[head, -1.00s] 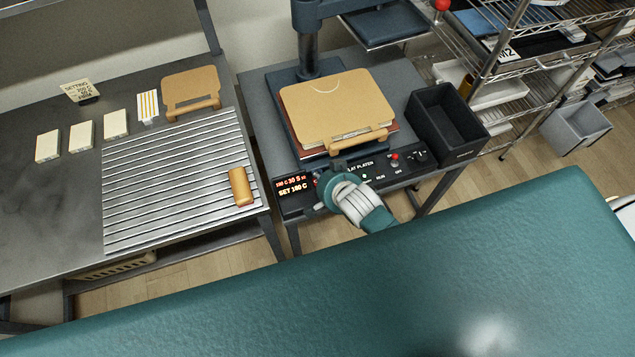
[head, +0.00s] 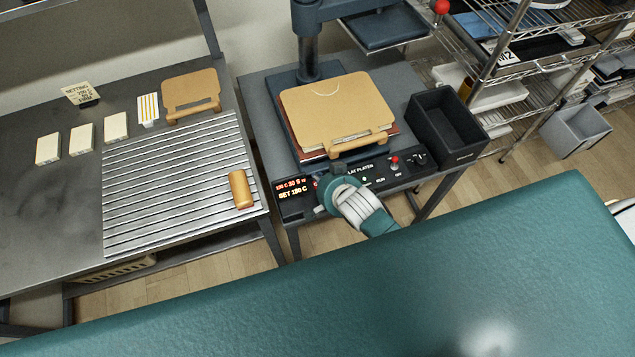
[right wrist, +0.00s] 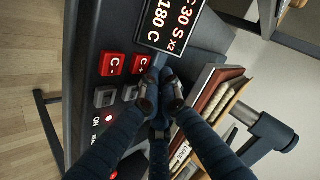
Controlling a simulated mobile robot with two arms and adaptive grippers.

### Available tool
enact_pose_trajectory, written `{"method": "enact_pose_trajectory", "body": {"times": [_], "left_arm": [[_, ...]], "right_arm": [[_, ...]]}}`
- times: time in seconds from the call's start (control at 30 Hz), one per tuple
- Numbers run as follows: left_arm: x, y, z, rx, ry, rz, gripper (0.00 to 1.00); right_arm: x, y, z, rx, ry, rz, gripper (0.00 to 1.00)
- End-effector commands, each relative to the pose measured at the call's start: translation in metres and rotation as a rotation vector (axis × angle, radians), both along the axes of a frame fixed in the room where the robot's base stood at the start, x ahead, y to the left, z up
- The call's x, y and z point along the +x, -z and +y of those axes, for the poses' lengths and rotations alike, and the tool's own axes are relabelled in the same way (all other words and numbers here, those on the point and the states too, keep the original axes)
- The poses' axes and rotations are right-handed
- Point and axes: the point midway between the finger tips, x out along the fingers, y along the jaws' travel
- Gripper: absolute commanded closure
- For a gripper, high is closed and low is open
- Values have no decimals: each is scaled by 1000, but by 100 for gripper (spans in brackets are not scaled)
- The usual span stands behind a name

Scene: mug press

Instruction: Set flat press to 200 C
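The flat press control panel (head: 295,205) has a lit display, also in the right wrist view (right wrist: 165,25), where its lower line reads 180 C. In the right wrist view a red button marked C- (right wrist: 112,64) is clear; a second red button marked C (right wrist: 141,64) is partly covered by a fingertip. My right gripper (right wrist: 163,92) has its fingers drawn together, with nothing seen between them. Its tips are at or just over the second button; I cannot tell whether they press it. In the head view, the right gripper (head: 337,168) is at the panel's middle. My left gripper is out of view.
A tan padded board (head: 335,105) lies on the press. A black bin (head: 445,127) stands to its right. A red knob (head: 394,160) sits on the panel's right part. A ribbed metal surface (head: 165,190) with an orange roller (head: 240,190) is at left.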

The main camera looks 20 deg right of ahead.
Motion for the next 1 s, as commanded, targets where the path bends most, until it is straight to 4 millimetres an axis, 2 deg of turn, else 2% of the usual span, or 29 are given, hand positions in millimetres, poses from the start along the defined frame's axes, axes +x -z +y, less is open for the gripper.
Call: {"method": "enact_pose_trajectory", "body": {"times": [1.0], "left_arm": [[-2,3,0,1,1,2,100]], "right_arm": [[0,9,0,0,0,0,100]]}}
